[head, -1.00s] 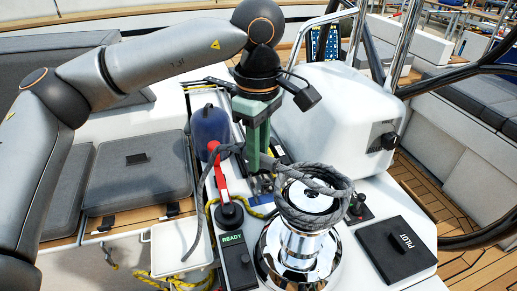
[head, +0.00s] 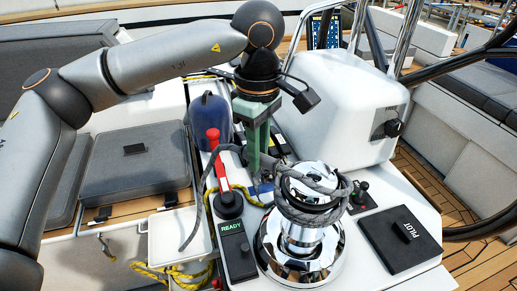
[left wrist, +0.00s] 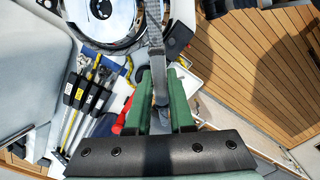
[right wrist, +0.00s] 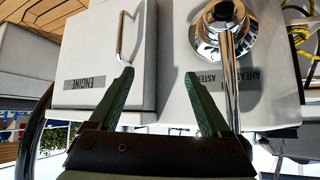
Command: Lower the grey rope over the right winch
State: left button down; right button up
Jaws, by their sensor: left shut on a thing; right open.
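The right winch (head: 297,258) is a chrome drum at the lower middle of the head view; its top also shows in the left wrist view (left wrist: 100,18). The grey rope (head: 318,211) loops around the upper part of the winch, below its chrome top. My left gripper (head: 258,160) is just behind and left of the winch, its green fingers shut on the rope. In the left wrist view the rope (left wrist: 156,45) runs from between the fingers up past the winch. A loose tail hangs down left of the gripper. My right gripper (right wrist: 160,77) is open and empty, away from the winch.
A red-handled lever (head: 216,160) and a READY box (head: 235,252) stand close left of the winch. A PILOT box (head: 401,238) lies to its right. A white housing (head: 335,110) rises behind. A chrome lever (right wrist: 228,70) is near my right gripper.

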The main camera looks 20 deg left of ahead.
pick_arm(q)
jog(key=shift+f+b, duration=0.65)
jog(key=shift+f, duration=0.45)
pick_arm(e)
jog(key=shift+f, duration=0.8)
pick_arm(q)
jog(key=shift+f, duration=0.2)
notch_tip(320, 180, down, 8)
jog(key=b, duration=0.6)
jog(key=shift+r, duration=0.2)
pick_arm(e)
jog(key=shift+n+y, duration=0.4)
jog(key=shift+w+a+f, duration=0.4)
jog(key=shift+a+f, duration=0.25)
jog(key=shift+a, duration=0.15)
jog(key=shift+w+a+f, duration=0.4)
jog(key=shift+a+f, duration=0.2)
jog(key=shift+a, duration=0.15)
pick_arm(q)
jog(key=shift+f, duration=0.15)
pick_arm(e)
jog(key=shift+f, duration=0.15)
